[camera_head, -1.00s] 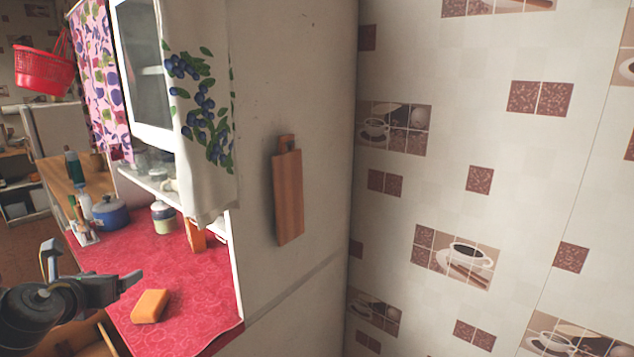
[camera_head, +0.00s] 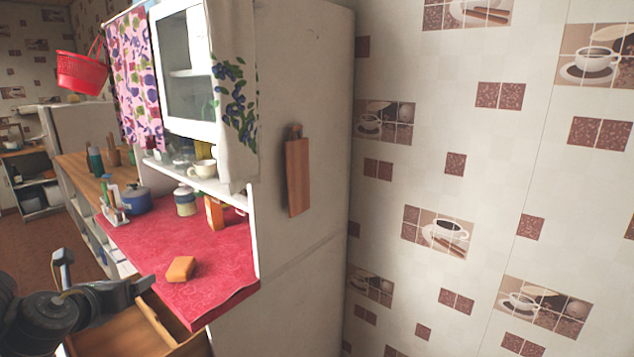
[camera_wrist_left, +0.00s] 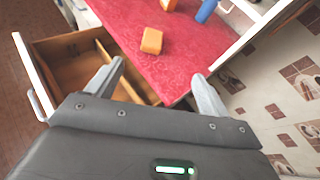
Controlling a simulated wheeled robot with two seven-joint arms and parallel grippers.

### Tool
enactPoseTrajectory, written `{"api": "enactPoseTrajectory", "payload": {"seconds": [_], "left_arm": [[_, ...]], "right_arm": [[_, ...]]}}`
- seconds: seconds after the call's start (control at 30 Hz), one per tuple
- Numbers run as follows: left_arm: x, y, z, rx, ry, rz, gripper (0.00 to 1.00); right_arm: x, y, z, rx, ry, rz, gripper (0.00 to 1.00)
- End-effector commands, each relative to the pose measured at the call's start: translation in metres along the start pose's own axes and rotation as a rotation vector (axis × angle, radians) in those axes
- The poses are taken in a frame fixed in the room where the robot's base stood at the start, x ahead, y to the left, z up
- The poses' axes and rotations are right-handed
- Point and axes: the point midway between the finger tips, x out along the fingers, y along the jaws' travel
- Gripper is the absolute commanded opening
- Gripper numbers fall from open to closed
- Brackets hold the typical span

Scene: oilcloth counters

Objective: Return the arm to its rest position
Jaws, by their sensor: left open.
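My left gripper (camera_head: 108,272) is at the lower left of the head view, in front of the red counter. It also shows in the left wrist view (camera_wrist_left: 160,84), where its two fingers are spread wide with nothing between them. The red oilcloth counter (camera_head: 225,265) lies beyond the fingers. An orange block-like thing (camera_head: 181,269) rests on the counter, apart from the gripper; the wrist view shows it too (camera_wrist_left: 152,40). My right gripper is not in either view.
An open wooden drawer (camera_head: 135,330) juts out below the counter, close to my left gripper. A blue pot (camera_head: 137,200), a jar (camera_head: 186,200) and an orange box (camera_head: 214,213) stand farther back. A cutting board (camera_head: 297,177) hangs on the cabinet side.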

Motion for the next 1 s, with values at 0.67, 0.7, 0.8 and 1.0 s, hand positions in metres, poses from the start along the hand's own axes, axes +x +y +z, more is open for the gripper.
{"api": "enactPoseTrajectory", "payload": {"seconds": [0.67,0.7,0.8,1.0], "left_arm": [[-0.006,-0.124,-0.173,-1.084,0.224,-0.069,0.8],[-0.012,-0.128,-0.194,-1.234,0.253,-0.023,0.8],[-0.033,-0.128,-0.246,-1.602,0.309,0.147,0.8],[-0.08,-0.112,-0.329,-2.108,0.32,0.539,0.8]], "right_arm": [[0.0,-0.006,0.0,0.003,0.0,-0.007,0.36],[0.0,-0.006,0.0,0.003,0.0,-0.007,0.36],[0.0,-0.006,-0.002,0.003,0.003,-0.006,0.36],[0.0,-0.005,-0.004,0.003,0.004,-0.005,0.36]]}}
